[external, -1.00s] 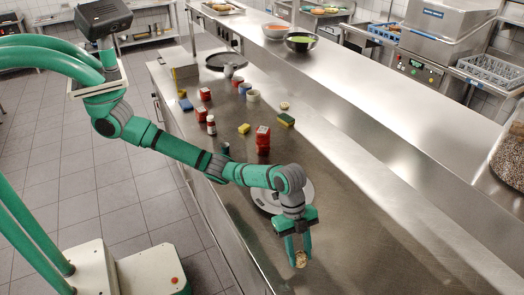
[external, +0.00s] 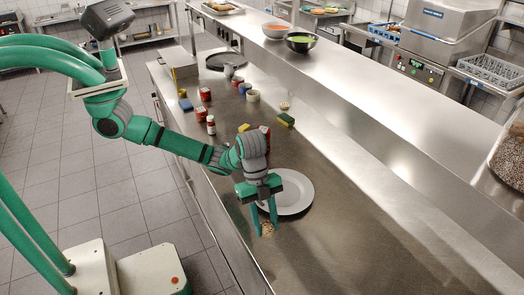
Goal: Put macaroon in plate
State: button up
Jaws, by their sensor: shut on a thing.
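My gripper (external: 265,226) is shut on a small tan macaroon (external: 267,230), held between its fingertips above the steel counter. A blurry tan patch shows on the counter just below it, perhaps a reflection. The round white plate (external: 303,195) lies flat on the counter, up and to the right of the fingertips. My wrist and gripper cover part of the plate's left side. The part of the plate that I can see is empty.
Behind my wrist are a red box (external: 264,131), a green-and-yellow sponge (external: 286,119), a red-and-white jar (external: 211,125) and several small items. A raised steel shelf (external: 360,110) runs along the right. The counter front of the plate is clear.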

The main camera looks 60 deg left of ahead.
jog(key=w+a+r+n+t, duration=0.2)
jog(key=w+a+n, duration=0.35)
jog(key=a, duration=0.75)
jog(key=w+a+f+n+t+y, duration=0.1)
jog(key=a+n, duration=0.3)
jog(key=a, duration=1.4)
jog(key=w+d+f, duration=0.1)
jog(key=w+f, duration=0.2)
jog(key=w+d+f, duration=0.2)
jog(key=w+f, duration=0.1)
jog(key=w, duration=0.1)
jog(key=w+d+f, duration=0.2)
jog(key=w, duration=0.2)
jog(key=shift+w+d+f, duration=0.2)
jog(key=shift+f, duration=0.2)
jog(key=shift+w+d+f, duration=0.2)
jog(key=shift+w+f, duration=0.1)
jog(key=shift+f, duration=0.15)
jog(key=f, duration=0.3)
jog(key=shift+w+d, duration=0.1)
jog(key=shift+w, duration=0.15)
jog(key=shift+f, duration=0.35)
